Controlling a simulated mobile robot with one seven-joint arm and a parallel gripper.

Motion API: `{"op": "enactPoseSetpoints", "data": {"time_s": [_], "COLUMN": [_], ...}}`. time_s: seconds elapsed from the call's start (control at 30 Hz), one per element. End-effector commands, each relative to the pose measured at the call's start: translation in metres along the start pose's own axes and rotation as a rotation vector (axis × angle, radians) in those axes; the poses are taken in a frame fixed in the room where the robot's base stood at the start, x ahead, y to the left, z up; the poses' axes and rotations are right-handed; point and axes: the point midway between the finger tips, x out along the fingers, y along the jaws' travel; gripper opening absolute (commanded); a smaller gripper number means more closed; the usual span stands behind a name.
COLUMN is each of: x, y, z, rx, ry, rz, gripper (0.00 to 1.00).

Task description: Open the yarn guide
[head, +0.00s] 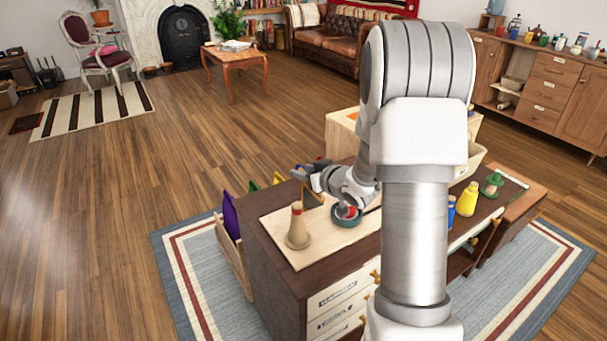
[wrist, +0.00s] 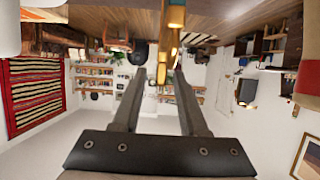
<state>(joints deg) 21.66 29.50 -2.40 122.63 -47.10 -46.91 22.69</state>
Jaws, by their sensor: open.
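My gripper (head: 303,173) is at the far side of the dark cabinet's light wooden top, pointing left, partly hidden by my own arm in the head view. In the wrist view, which is upside down, my gripper (wrist: 159,76) has its two dark fingers apart. A slim brass-coloured piece (wrist: 175,14) hangs into the wrist view from the top edge, in line with the gap between the fingers. It may be the yarn guide, but I cannot tell for sure. I cannot tell whether the fingers touch it.
Yellow (head: 468,200) and green (head: 492,183) spools stand at right. Coloured panels (head: 231,216) stand at the left side.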

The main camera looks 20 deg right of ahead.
Motion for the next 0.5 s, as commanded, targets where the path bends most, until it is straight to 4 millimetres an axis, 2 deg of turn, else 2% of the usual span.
{"op": "enactPoseSetpoints", "data": {"time_s": [0.33, 0.37, 0.5], "x": [0.0048, 0.0048, 0.0046], "y": [-0.0003, -0.0003, -0.0002], "z": [0.0000, 0.0000, 0.0000], "rx": [0.001, 0.001, 0.001], "ry": [-0.001, -0.001, -0.001], "rz": [0.000, 0.000, 0.000], "gripper": [0.42, 0.39, 0.14]}}
